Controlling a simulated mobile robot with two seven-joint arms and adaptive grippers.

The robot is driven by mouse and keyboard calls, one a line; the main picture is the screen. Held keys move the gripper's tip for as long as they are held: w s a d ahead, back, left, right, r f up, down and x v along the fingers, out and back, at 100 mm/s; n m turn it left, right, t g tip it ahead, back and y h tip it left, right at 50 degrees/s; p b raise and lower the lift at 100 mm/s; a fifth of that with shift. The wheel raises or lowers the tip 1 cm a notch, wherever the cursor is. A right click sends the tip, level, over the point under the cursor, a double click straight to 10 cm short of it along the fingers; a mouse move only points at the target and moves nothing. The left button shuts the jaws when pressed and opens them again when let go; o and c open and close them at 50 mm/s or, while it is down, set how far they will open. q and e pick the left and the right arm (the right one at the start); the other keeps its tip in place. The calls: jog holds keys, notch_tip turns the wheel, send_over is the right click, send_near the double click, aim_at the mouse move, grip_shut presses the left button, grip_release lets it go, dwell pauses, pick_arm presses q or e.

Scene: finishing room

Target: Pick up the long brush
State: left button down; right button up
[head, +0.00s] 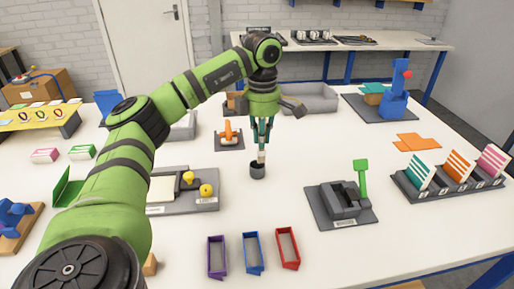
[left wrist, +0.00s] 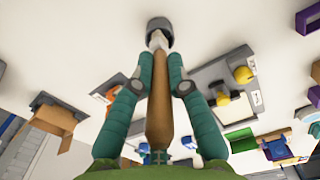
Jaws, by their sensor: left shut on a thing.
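My left gripper (head: 262,139) is shut on the long brush (head: 262,156). In the left wrist view its two teal fingers (left wrist: 158,86) close on either side of the brush's brown handle (left wrist: 159,118). The brush points down, with its pale lower end at the mouth of a small dark grey cup (head: 257,171). The cup also shows in the left wrist view (left wrist: 160,24). I cannot tell whether the brush's tip is inside the cup or just above it. My right gripper is not in view.
Purple (head: 217,257), blue (head: 253,253) and red (head: 288,248) bins stand in front. A grey fixture with a green lever (head: 361,178) is at right, beside a rack of striped cards (head: 458,187). A grey tray with yellow knobs (head: 211,203) is left of the cup.

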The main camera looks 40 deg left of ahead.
pick_arm(q)
jog(key=w+d+r, duration=0.2)
jog(key=d+r, duration=0.4)
jog(key=d, duration=0.4)
jog(key=shift+d, duration=0.15)
